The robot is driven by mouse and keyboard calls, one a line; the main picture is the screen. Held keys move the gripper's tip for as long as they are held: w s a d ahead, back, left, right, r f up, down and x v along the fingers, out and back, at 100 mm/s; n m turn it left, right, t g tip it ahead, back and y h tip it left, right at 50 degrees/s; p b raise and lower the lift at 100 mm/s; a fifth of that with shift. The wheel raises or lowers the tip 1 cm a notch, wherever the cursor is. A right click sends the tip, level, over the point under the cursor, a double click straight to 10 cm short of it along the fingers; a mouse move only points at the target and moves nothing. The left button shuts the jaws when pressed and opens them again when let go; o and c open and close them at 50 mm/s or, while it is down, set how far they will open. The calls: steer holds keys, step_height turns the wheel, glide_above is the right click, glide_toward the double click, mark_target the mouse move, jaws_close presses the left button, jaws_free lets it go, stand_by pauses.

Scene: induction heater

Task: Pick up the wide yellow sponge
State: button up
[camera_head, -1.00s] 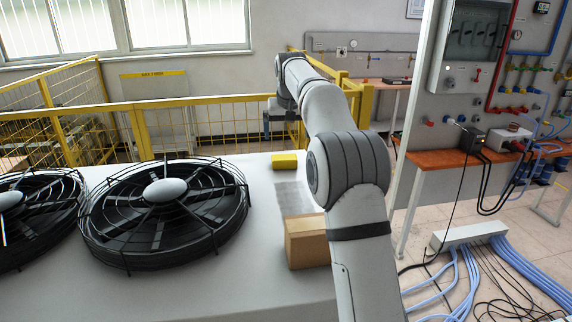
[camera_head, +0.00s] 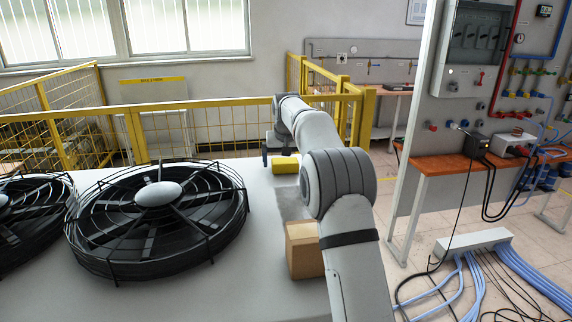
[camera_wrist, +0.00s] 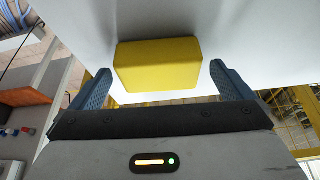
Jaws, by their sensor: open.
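The wide yellow sponge (camera_head: 284,165) lies on the white top surface near its far edge. In the wrist view the sponge (camera_wrist: 157,64) lies ahead of and partly between the two blue fingertips. My gripper (camera_wrist: 160,80) is open, with a finger to each side of the sponge and a gap on both sides. In the head view my gripper (camera_head: 280,158) is low at the sponge, just behind it, and partly hidden by the arm and sponge.
A cardboard box (camera_head: 304,250) stands nearer on the same white surface (camera_head: 200,285), beside my arm. A grey patch (camera_head: 294,204) lies between box and sponge. Large black fans (camera_head: 158,215) fill the left. A yellow fence (camera_head: 200,125) runs behind. A wooden bench (camera_head: 450,162) stands right.

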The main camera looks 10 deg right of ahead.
mark_target(285, 161)
steer(key=shift+f, duration=0.2)
steer(key=c, duration=1)
steer(key=shift+r, duration=0.15)
step_height(285, 161, up, 10)
steer(key=p, duration=0.1)
steer(key=o, duration=0.4)
steer(key=c, duration=0.3)
